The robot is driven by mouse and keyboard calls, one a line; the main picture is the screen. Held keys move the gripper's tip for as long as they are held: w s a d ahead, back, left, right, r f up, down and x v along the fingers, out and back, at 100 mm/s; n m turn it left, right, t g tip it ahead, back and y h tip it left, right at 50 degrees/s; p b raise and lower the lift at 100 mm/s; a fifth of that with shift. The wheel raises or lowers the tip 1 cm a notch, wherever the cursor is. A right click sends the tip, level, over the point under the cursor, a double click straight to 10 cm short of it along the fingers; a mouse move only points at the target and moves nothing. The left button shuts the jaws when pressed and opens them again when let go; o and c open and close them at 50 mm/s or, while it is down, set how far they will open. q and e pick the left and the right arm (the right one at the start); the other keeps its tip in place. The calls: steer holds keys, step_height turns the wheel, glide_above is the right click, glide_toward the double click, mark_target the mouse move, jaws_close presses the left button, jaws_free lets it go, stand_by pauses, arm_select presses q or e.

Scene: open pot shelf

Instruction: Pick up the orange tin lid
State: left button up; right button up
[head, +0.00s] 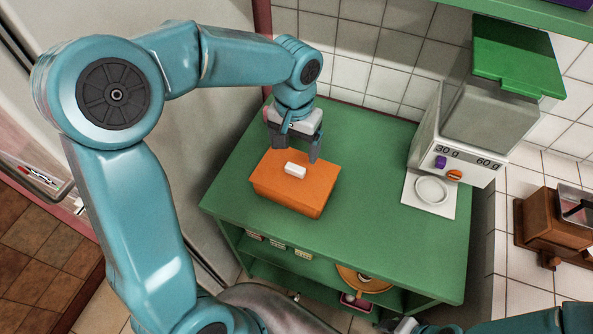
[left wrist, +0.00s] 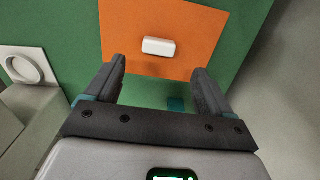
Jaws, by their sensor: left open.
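An orange tin with its flat orange lid (head: 272,178) stands on the green shelf top. A white block-shaped knob (head: 295,170) sits on the middle of the lid. My left gripper (head: 292,158) is open above the far edge of the lid, fingers pointing down. In the left wrist view the open fingers (left wrist: 158,72) frame the near part of the lid (left wrist: 195,30), and the white knob (left wrist: 158,46) lies just beyond the fingertips, between their lines. Nothing is between the fingers. My right gripper is not clearly visible; only a bit of that arm shows at the bottom right.
A dispenser (head: 455,130) with a green top stands at the right, with a white dish (head: 431,190) on a pale base in front. The green top (head: 370,220) is clear around the tin. A tiled wall (head: 375,50) closes the back. A lower shelf holds a wooden bowl (head: 352,280).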

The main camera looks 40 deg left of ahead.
mark_target(295, 168)
arm_select(q)
steer(key=shift+s+d+f, duration=0.1)
steer(key=shift+s+f, duration=0.1)
steer(key=shift+f, duration=0.45)
step_height(295, 168, down, 5)
steer(key=shift+w+f+p, duration=0.1)
steer(key=shift+w+p, duration=0.05)
steer(key=shift+p, duration=0.25)
steer(key=c, duration=1.2)
